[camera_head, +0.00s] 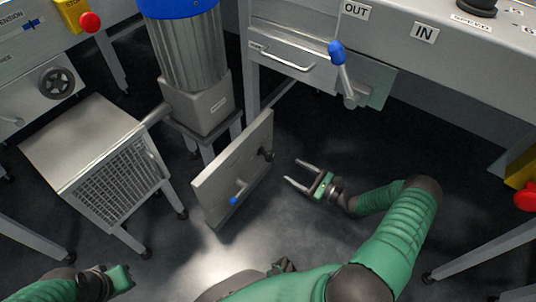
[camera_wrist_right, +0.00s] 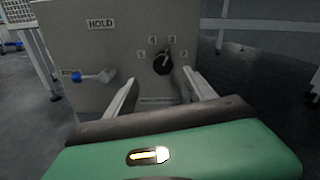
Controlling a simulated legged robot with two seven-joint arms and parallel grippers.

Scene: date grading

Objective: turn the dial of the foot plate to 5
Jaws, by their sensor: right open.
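The foot plate (camera_head: 228,172) is a grey upright panel standing in the middle of the head view. Its black dial (camera_head: 266,154) sticks out of its right-hand face; in the right wrist view the dial (camera_wrist_right: 163,63) has the numbers 5, 4, 3 and 2 around it. Its light mark seems to point up and right, near the 3. My right gripper (camera_head: 293,172) is open and empty, facing the dial from the right, apart from it in the head view. In the wrist view its fingers flank the dial's lower side. My left gripper (camera_head: 118,279) is low at the left, its fingers unclear.
A blue-tipped lever (camera_wrist_right: 92,76) sits on the same plate, left of the dial, under a HOLD label (camera_wrist_right: 100,23). A machine drawer (camera_head: 287,58) and another blue-knobbed lever (camera_head: 337,52) are above. A grilled box (camera_head: 118,187) stands left. The floor right of the plate is clear.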

